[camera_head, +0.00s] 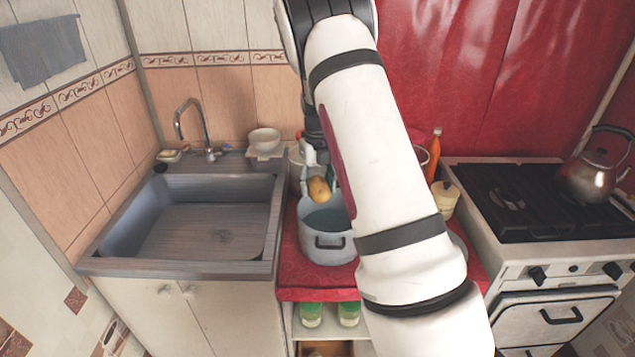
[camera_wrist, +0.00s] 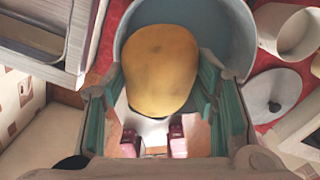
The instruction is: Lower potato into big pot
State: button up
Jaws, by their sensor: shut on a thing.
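A yellow-brown potato (camera_head: 319,190) is held by my gripper (camera_head: 318,172), which points down above the big pot. In the wrist view the potato (camera_wrist: 160,70) sits between the two green-padded fingers of my gripper (camera_wrist: 163,95). The big pot (camera_head: 327,244) is grey-blue with a dark handle on its front and stands on the red counter. The potato is over the pot's opening, near its back rim in the head view. The pot's blue-grey rim and inner wall (camera_wrist: 232,40) curve around the potato in the wrist view. My arm hides the pot's right side.
A sink (camera_head: 200,222) with a tap (camera_head: 193,125) lies left of the pot. A white bowl (camera_head: 264,140) stands behind it. An orange bottle (camera_head: 434,155) and a cream container (camera_head: 445,198) stand right of my arm. The stove (camera_head: 530,200) bears a kettle (camera_head: 594,172).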

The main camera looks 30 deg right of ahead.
dwell(0.6)
jog(key=shift+f+b, duration=2.85)
jog(key=shift+f, duration=3.7)
jog(key=shift+f+b, duration=1.35)
jog(key=shift+f, duration=1.15)
